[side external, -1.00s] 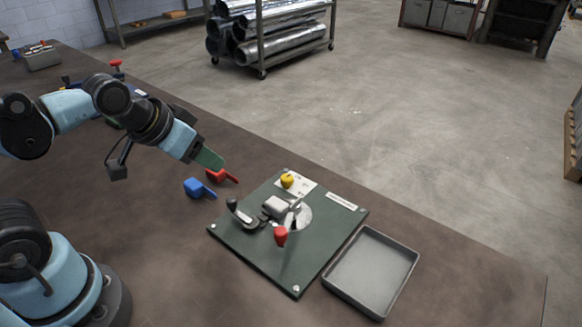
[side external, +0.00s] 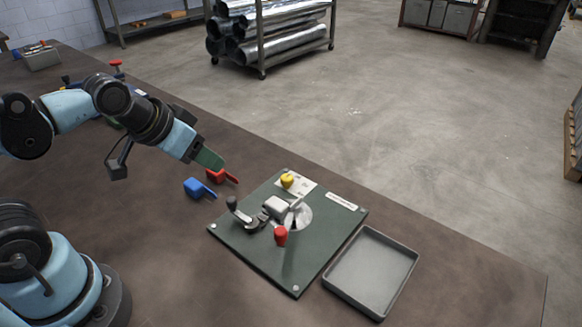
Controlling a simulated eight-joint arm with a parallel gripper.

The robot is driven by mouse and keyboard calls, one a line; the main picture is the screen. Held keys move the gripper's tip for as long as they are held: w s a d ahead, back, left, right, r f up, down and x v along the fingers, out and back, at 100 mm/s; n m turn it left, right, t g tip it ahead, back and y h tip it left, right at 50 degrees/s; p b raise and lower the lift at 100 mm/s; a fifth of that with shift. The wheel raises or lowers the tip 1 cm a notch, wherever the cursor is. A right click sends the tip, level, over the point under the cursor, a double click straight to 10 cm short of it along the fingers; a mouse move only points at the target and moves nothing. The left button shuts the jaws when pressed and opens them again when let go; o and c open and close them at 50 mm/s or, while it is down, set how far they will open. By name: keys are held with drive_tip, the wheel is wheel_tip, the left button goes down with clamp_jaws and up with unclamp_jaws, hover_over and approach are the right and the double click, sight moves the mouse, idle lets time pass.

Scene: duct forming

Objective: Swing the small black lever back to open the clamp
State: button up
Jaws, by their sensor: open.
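The small black lever (side external: 232,203) stands at the left side of the green base plate (side external: 288,270). It belongs to the clamp, whose metal body (side external: 254,220) sits beside a grey block (side external: 276,206). A round metal disc (side external: 300,216) lies right of the block. A red knob (side external: 281,236) and a yellow knob (side external: 287,180) stand on the plate. My gripper (side external: 210,160) is above the table, up and left of the plate and apart from the lever. Its green fingertips hold nothing I can see; the far finger is hidden.
A blue handled piece (side external: 197,187) and a red handled piece (side external: 218,176) lie on the table near my gripper. An empty grey tray (side external: 371,270) lies right of the plate. The table's front right is clear. A rack of metal ducts (side external: 270,35) stands on the floor behind.

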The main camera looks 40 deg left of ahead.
sight(231, 200)
drive_tip(key=w+d+r+m+g, duration=0.3)
drive_tip(key=m+g, duration=0.4)
drive_tip(key=m, duration=0.6)
drive_tip(key=shift+s+d+f, duration=0.1)
drive_tip(key=shift+s+f, duration=0.05)
drive_tip(key=shift+f, duration=1.9)
drive_tip(key=shift+s+d+f, duration=0.1)
drive_tip(key=shift+f, duration=1.95)
drive_tip(key=shift+s+d+f, duration=0.1)
drive_tip(key=shift+s+f, duration=0.05)
drive_tip(key=shift+f, duration=1.9)
drive_tip(key=shift+c, duration=0.4)
clamp_jaws()
